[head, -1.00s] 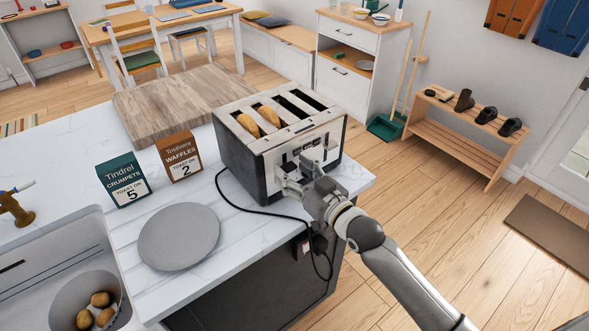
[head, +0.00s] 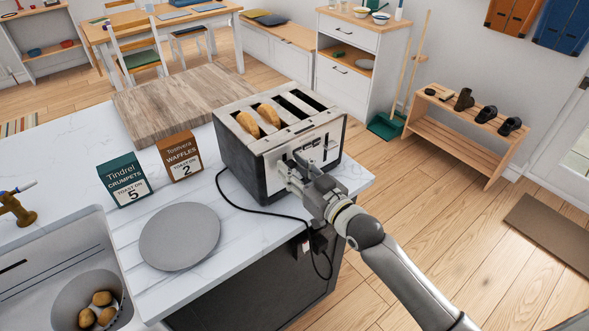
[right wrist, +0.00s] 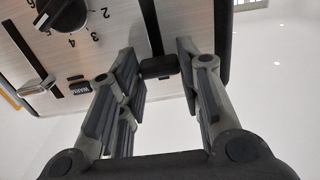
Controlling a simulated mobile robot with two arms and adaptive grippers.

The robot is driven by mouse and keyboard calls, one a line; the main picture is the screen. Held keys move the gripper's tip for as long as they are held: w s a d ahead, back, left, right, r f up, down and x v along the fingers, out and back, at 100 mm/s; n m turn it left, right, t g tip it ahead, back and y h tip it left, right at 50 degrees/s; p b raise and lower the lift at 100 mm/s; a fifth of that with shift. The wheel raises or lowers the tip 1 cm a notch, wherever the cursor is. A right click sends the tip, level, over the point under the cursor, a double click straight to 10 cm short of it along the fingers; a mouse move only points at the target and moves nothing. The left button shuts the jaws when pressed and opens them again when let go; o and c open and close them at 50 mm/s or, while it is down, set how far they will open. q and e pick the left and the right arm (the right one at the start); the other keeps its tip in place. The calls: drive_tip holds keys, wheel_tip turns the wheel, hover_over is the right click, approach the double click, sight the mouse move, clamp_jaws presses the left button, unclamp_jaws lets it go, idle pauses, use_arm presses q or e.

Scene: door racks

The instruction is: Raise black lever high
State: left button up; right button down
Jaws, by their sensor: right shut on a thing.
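The toaster (head: 262,172), silver with dark sides, stands at the counter's right end. Two pieces of bread (head: 247,124) (head: 269,114) stick out of its left slots; the right slots look empty. My right gripper (head: 288,172) is at the toaster's front face and hides the lever there. In the right wrist view, the black lever (right wrist: 160,67) sits between the fingertips of my right gripper (right wrist: 162,70), at the lower end of a dark vertical slot (right wrist: 151,25) in this upside-down picture. The gripper is shut on it. My left gripper is not in view.
A grey plate (head: 180,237), a crumpets box (head: 124,180), a waffles box (head: 180,156) and a wooden board (head: 178,105) are on the white counter. A black cord (head: 262,214) loops over the counter's edge. The sink (head: 45,262) holds a bowl with potatoes.

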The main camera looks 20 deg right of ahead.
wheel_tip(320, 180, up, 2)
drive_tip(key=shift+r+p, duration=0.1)
drive_tip(key=shift+p, duration=0.55)
drive_tip(key=c, duration=1)
unclamp_jaws()
drive_tip(key=shift+s+d, duration=0.15)
drive_tip(key=shift+s, duration=0.15)
drive_tip(key=v, duration=1.1)
drive_tip(key=shift+s, duration=0.2)
